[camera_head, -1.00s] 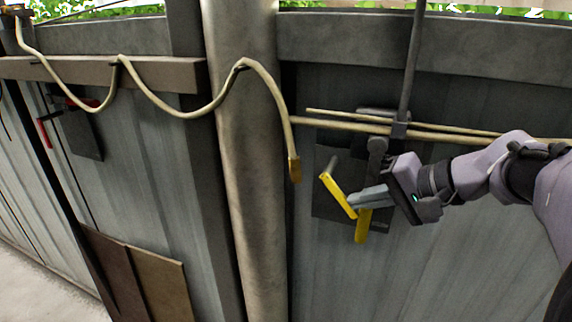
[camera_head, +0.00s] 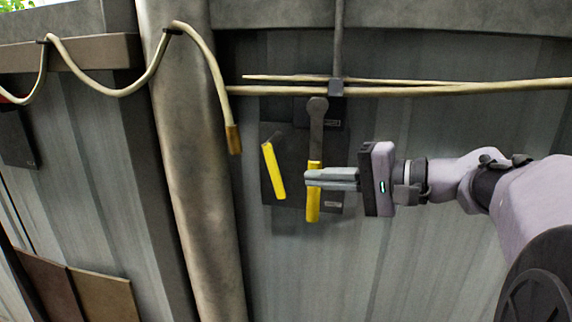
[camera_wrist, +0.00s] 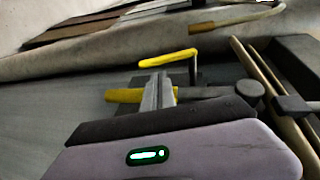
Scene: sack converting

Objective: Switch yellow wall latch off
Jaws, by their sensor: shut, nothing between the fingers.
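Two yellow handles are on a dark plate (camera_head: 340,200) on the grey wall. The left yellow handle (camera_head: 273,172) slants from a short dark stub at upper left to lower right; it also shows in the wrist view (camera_wrist: 168,59). The right one is a hanging grey lever (camera_head: 317,125) with a yellow grip (camera_head: 314,208), its end pointing down. I cannot tell which is the latch. My gripper (camera_head: 308,178) is shut and empty. Its fingers (camera_wrist: 159,92) cross in front of the yellow grip, hiding part of it; contact is unclear. The fingertips are right of the left handle, apart from it.
A thin pole (camera_head: 450,90) and a rod run across the wall just above the lever. A cream hose (camera_head: 213,65) with a brass end (camera_head: 234,139) hangs left of the plate, beside a thick column (camera_head: 190,170). Brown boards (camera_head: 100,292) lean at lower left. The wall below the plate is clear.

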